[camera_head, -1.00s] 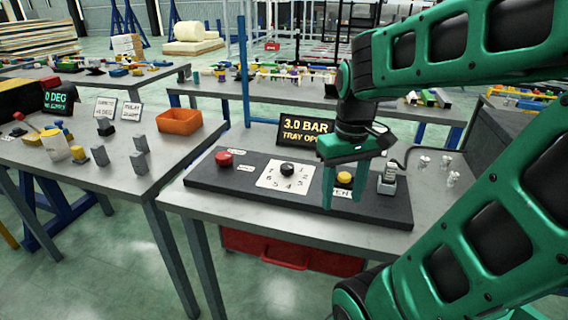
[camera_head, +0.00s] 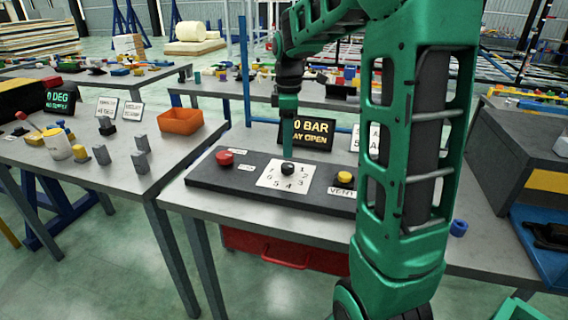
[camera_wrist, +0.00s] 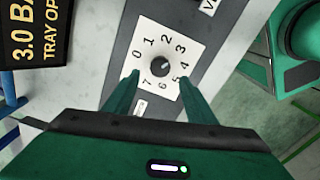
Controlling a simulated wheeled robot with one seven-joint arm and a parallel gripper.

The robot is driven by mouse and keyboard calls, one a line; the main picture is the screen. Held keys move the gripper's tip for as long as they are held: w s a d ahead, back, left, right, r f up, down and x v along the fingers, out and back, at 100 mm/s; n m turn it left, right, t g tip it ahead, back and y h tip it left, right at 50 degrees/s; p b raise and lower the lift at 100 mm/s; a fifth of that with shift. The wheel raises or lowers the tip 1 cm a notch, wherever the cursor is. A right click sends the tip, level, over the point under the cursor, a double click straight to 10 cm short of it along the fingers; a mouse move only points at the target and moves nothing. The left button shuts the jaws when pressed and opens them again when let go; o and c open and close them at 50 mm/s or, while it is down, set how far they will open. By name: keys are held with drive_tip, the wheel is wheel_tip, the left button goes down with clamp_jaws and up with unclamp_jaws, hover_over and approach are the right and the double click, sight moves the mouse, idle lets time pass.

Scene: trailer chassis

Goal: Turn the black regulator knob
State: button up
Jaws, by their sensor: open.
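The black regulator knob (camera_head: 287,168) stands on a white numbered dial plate (camera_head: 266,181) on the dark panel. In the wrist view the knob (camera_wrist: 160,66) is round with a small light mark, and digits 0 to 7 ring it on the dial plate (camera_wrist: 146,36). My gripper (camera_wrist: 158,82) is open, its two green fingers apart on either side of the knob's lower side in that view. I cannot tell how far above the plate the fingertips are. In the head view my gripper (camera_head: 288,145) is just behind and above the knob, seen edge-on.
A red button (camera_head: 224,158) is left of the dial and a yellow button (camera_head: 345,178) right of it, on the same panel (camera_head: 215,177). A display (camera_head: 306,132) reading BAR stands behind, close to my gripper. An orange bin (camera_head: 180,121) sits on the left table.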

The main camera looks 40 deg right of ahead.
sight(287, 165)
wheel_tip(287, 165, down, 7)
drive_tip(key=shift+f, duration=0.1)
idle(0.4)
